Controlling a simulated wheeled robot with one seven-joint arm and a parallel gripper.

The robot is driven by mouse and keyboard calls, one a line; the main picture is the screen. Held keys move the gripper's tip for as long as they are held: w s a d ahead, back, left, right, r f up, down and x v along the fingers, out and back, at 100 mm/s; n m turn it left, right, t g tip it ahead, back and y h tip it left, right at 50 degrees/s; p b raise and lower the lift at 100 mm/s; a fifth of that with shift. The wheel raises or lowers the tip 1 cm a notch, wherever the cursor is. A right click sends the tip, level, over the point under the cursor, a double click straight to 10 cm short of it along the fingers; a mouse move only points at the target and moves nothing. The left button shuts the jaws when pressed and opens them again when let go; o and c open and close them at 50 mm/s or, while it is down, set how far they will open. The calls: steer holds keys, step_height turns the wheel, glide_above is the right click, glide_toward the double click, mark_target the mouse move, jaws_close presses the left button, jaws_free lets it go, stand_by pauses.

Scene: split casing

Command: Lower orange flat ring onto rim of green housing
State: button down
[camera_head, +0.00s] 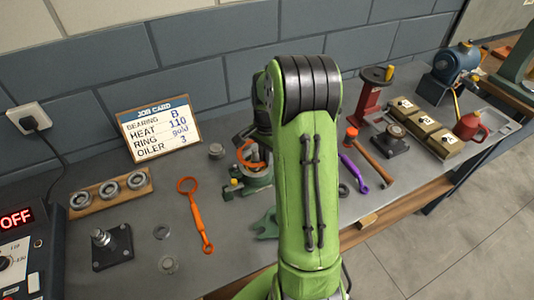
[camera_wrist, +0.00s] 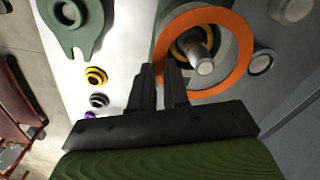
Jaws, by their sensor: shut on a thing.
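The orange flat ring (camera_wrist: 241,45) is held at its edge by my gripper (camera_wrist: 160,78), whose dark fingers are shut on it. In the wrist view the ring lies around a grey shaft end (camera_wrist: 203,64) with a yellow collar, as seen from above. In the head view the ring (camera_head: 241,156) shows as an arc over the green housing (camera_head: 257,183), partly hidden by my arm. The housing is mostly covered in the wrist view. I cannot tell whether the ring touches the rim.
A green slotted plate (camera_wrist: 76,38) lies beside the housing. An orange ring-ended tool (camera_head: 195,215), a bearing board (camera_head: 110,190) and a black stand (camera_head: 112,247) are at left. A hammer (camera_head: 372,160), a red press (camera_head: 372,95) and yellow-topped boxes (camera_head: 420,125) are at right.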

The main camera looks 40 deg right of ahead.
mark_target(267, 171)
steer(key=shift+f+b, duration=1.55)
steer(key=shift+f, duration=0.55)
steer(key=shift+f, duration=0.15)
steer(key=c, duration=1)
jaws_free()
steer(key=shift+c, duration=0.2)
step_height(267, 171, up, 11)
steer(key=p, duration=0.8)
steer(key=shift+p, duration=0.3)
steer(key=shift+f, duration=0.15)
